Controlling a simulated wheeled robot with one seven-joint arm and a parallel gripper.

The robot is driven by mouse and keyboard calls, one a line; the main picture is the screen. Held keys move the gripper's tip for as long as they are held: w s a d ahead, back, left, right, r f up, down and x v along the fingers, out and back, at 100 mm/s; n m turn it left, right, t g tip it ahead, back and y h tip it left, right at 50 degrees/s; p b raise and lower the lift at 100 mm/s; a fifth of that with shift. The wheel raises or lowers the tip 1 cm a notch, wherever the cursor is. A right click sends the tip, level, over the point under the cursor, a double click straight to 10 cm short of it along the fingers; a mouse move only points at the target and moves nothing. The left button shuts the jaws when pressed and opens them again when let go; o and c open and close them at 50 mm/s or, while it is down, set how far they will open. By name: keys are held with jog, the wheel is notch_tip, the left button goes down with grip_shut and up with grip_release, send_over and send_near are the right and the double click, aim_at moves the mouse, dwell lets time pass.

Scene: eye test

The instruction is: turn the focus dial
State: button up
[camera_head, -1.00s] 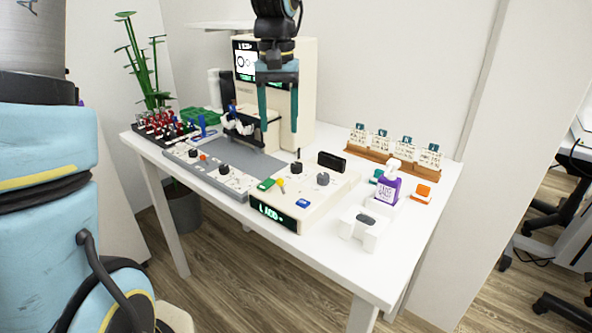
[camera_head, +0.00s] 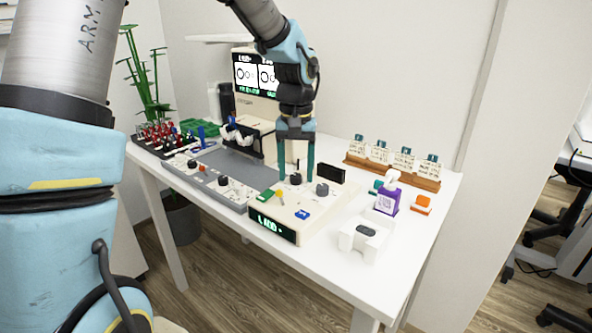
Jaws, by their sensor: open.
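The cream control box (camera_head: 270,213) with a green lit display stands at the table's front. It has two dark dials on top: a left dial (camera_head: 295,179) and a right dial (camera_head: 322,188). Their labels are too small to read, so I cannot tell which is the focus dial. My gripper (camera_head: 295,172) points down, open, with its teal fingers on either side of the left dial as seen here. I cannot tell whether they touch it. Behind stands a cream machine with a screen (camera_head: 255,76) showing black rings; my arm covers part of it.
A grey panel (camera_head: 208,180) with more knobs lies left of the box. A black block (camera_head: 331,173) stands close behind the right dial. A purple bottle (camera_head: 387,201), a white holder (camera_head: 352,237) and a wooden card rack (camera_head: 420,182) are to the right.

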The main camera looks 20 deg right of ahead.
grip_shut()
dwell(0.6)
